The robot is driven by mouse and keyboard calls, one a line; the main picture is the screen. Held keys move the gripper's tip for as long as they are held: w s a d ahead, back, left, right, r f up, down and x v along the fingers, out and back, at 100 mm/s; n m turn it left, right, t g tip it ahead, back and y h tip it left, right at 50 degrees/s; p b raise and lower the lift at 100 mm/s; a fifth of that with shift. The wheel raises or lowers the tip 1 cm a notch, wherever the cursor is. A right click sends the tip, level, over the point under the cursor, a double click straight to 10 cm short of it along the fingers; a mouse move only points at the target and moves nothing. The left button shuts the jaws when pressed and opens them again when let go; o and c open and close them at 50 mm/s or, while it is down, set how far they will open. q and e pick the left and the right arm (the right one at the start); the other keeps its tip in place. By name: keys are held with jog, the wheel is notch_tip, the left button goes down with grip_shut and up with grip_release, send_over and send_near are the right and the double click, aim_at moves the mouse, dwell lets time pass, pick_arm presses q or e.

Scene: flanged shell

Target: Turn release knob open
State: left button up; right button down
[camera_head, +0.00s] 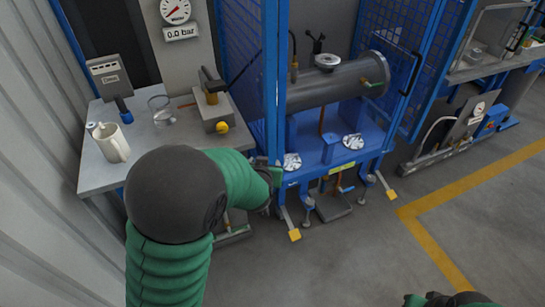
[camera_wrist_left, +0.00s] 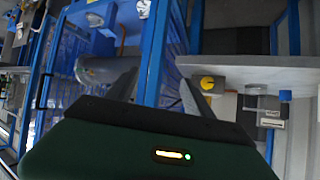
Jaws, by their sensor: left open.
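The task's release knob is not labelled; a round yellow knob (camera_head: 222,127) sits on the front of a small grey block (camera_head: 212,110) on the bench. It also shows in the left wrist view (camera_wrist_left: 207,83), just beyond the right-hand finger. My left gripper (camera_head: 275,170) is at the blue frame's front post, right of and below the knob and apart from it. In the left wrist view my left gripper (camera_wrist_left: 160,90) has its fingers spread, with the blue post behind the gap. My right gripper (camera_head: 450,299) only peeks in at the bottom edge; its jaws are hidden.
A gauge (camera_head: 176,11) hangs behind.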

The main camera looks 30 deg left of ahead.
pick_arm(q)
jog(key=s+d+r+m+g+h+p, duration=0.1)
jog(key=s+d+r+g+h+p, duration=0.1)
jog(key=s+d+r+p, duration=0.3)
jog(key=shift+s+d+h+p, duration=0.3)
jog(key=shift+s+h+p, duration=0.35)
jog(key=shift+p, duration=0.2)
pick_arm(e)
jog(key=w+v, duration=0.1)
jog(key=v, duration=0.7)
jog(key=shift+w+a+r, duration=0.15)
jog(key=shift+w+r, duration=0.15)
jog(key=shift+w, duration=0.1)
pick_arm(q)
jog(key=shift+s+a, duration=0.1)
pick_arm(e)
jog(key=shift+a, duration=0.1)
